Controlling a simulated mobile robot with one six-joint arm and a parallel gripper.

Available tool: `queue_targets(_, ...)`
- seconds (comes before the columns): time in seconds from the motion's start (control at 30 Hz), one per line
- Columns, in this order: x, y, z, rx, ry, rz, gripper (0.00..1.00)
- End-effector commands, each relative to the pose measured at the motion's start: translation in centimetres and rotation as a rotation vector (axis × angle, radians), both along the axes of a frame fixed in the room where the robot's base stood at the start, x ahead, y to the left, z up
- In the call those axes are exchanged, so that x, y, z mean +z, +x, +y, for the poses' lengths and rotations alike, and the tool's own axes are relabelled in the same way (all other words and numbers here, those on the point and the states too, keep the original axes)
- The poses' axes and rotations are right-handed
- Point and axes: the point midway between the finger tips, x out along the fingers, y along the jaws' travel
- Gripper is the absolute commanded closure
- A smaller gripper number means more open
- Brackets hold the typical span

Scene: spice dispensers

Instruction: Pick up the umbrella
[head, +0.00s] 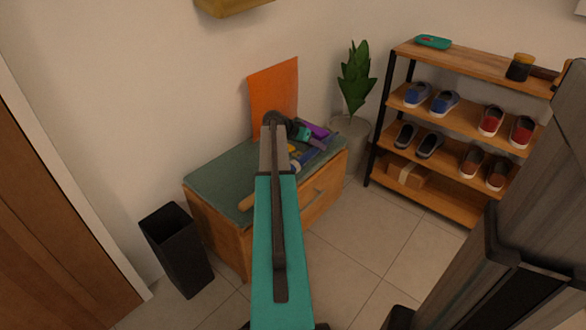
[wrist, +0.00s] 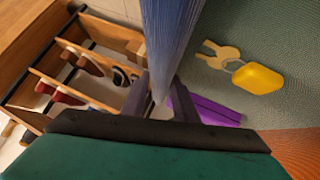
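A long blue folded thing, which looks like the umbrella (wrist: 168,38), runs down from the top of the wrist view and narrows between the fingers of my gripper (wrist: 160,92). One dark finger is on each side of it. I cannot tell whether they press on it. In the head view my gripper (head: 303,133) is small and low over the far end of the bench (head: 215,175). My arm hides much of the bench top there. A tan rod end (head: 247,203), perhaps the umbrella's handle, shows left of the arm.
Keys with a yellow fob (wrist: 258,78) and a purple object (wrist: 212,109) lie close to the gripper. An orange panel (head: 274,98) stands behind the bench. A potted plant (head: 356,80) and a shoe rack (head: 465,120) are to the right. A black bin (head: 178,250) stands left.

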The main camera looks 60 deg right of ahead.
Motion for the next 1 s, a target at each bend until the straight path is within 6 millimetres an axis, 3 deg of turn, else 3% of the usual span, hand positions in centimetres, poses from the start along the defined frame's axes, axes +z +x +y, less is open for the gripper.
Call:
queue_targets(0.43,0.7,0.1,0.0,0.001,-0.001,0.000,1.00)
queue_targets(0.73,4.0,0.1,0.0,0.000,-0.001,-0.001,1.00)
queue_targets(1.0,4.0,-0.9,3.1,0.002,0.000,0.001,1.00)
